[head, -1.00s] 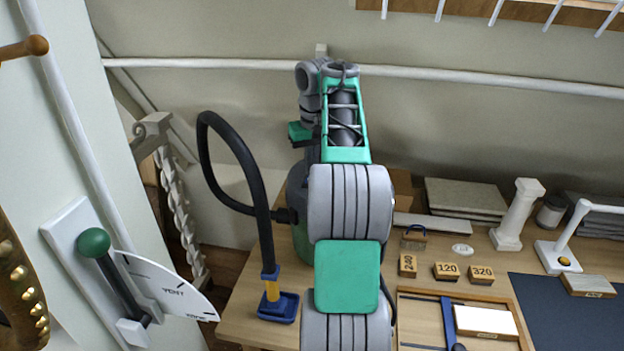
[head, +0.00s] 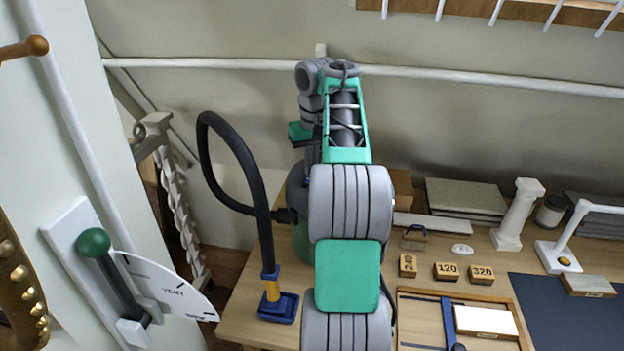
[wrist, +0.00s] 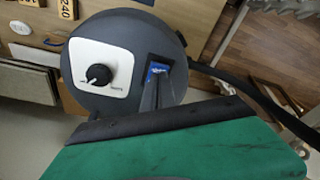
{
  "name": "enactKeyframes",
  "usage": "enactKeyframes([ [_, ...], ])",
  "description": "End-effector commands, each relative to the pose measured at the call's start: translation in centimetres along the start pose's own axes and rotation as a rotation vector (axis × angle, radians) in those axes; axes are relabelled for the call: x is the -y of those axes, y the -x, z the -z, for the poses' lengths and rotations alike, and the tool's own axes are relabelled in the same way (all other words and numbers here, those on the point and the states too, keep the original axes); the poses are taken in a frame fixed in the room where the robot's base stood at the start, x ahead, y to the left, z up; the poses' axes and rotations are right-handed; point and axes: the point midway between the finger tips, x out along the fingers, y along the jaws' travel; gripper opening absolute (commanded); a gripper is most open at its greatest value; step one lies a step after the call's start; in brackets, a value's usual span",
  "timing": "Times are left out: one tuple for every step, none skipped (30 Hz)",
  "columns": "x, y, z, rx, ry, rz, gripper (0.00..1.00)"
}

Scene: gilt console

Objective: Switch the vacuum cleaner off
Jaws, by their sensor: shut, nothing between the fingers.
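The vacuum cleaner (head: 299,210) stands on the wooden table, mostly hidden behind my arm in the head view. In the wrist view its round dark grey top (wrist: 120,30) carries a white panel with a black knob (wrist: 98,75). A blue switch (wrist: 158,69) sits in a dark recess to the right of the panel. My gripper (wrist: 157,88) is shut and empty, its fingertips right at the switch. The fingers cover the switch's lower part, so I cannot tell contact or its position. The black hose (head: 246,160) arches left to a blue-and-yellow nozzle (head: 277,305).
Numbered wooden blocks (head: 446,271), a small padlock-like item (head: 413,238) and a shallow wooden tray (head: 408,292) lie right of my arm. A white column (head: 516,215) stands farther right. A green-knobbed lever (head: 93,242) is on the left wall. A pipe (head: 450,74) crosses the back wall.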

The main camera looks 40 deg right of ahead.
Motion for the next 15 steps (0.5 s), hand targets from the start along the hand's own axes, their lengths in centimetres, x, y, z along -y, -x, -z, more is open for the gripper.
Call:
enactKeyframes([
  [-0.01,-0.03,-0.01,0.0,0.0,0.0,0.0],
  [-0.01,-0.05,-0.01,0.0,0.0,0.0,0.0],
  [-0.01,-0.1,-0.02,0.0,0.0,0.0,0.0],
  [-0.01,-0.15,-0.03,0.0,0.0,0.0,0.0],
  [-0.01,-0.2,-0.03,0.0,0.0,0.0,0.0],
  [-0.01,-0.26,-0.05,0.0,0.0,0.0,0.0],
  [-0.01,-0.31,-0.05,0.0,0.0,0.0,0.0],
  [0.0,-0.36,-0.06,0.0,0.0,0.0,0.0],
  [0.0,-0.42,-0.07,0.0,0.0,0.0,0.0],
  [0.0,-0.46,-0.07,0.0,0.0,0.0,0.0],
  [0.0,-0.5,-0.08,0.0,0.0,0.0,0.0],
  [0.0,-0.56,-0.09,0.0,0.0,0.0,0.0],
  [0.0,-0.6,-0.09,0.0,0.0,0.0,0.0],
  [0.0,-0.65,-0.1,0.0,0.0,0.0,0.0],
  [0.0,-0.7,-0.11,0.0,0.0,0.0,0.0],
])
